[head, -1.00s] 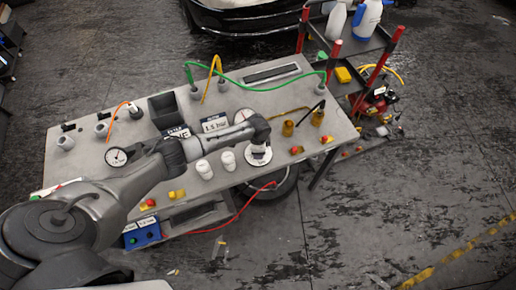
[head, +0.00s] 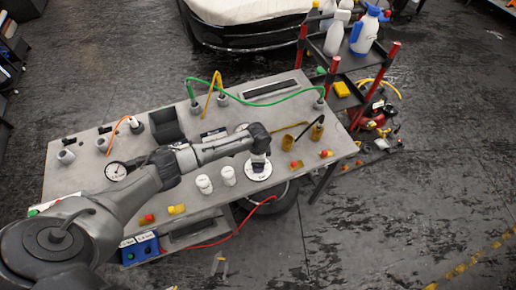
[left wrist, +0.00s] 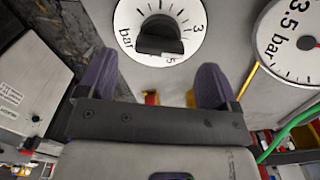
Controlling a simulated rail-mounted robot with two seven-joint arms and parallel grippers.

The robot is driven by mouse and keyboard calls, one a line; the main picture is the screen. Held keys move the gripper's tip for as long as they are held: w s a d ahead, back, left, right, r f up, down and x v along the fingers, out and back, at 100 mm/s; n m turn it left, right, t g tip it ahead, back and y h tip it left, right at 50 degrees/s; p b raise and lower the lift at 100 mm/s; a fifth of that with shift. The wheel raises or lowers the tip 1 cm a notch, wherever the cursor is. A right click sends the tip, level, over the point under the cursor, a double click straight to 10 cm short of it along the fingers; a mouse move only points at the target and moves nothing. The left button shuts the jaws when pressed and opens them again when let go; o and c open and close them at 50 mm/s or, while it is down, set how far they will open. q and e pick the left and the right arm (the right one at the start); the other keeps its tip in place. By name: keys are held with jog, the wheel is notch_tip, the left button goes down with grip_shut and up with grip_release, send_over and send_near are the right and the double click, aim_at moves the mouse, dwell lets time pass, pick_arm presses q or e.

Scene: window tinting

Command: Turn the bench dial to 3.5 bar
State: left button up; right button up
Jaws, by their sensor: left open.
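The bench dial (head: 257,170) is a round white plate on the grey bench, below my left arm's end in the head view. In the left wrist view the dial (left wrist: 184,50) carries a scale, the word "bar" and a black knob (left wrist: 160,38). My left gripper (left wrist: 155,84) is open, its two purple-grey fingers apart, with the knob between and beyond their tips in the picture. I cannot tell whether they touch it. My left gripper (head: 259,160) is over the dial in the head view. My right gripper is out of view.
A second round white scale (left wrist: 284,44) shows in the left wrist view. White cups (head: 204,184), a red and yellow button (head: 296,165) and brass cylinders (head: 317,132) stand near the dial. A green hose (head: 262,90) arches over the back of the bench.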

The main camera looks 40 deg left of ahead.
pick_arm(q)
notch_tip(320, 180, up, 10)
dwell(0.5)
dwell(0.5)
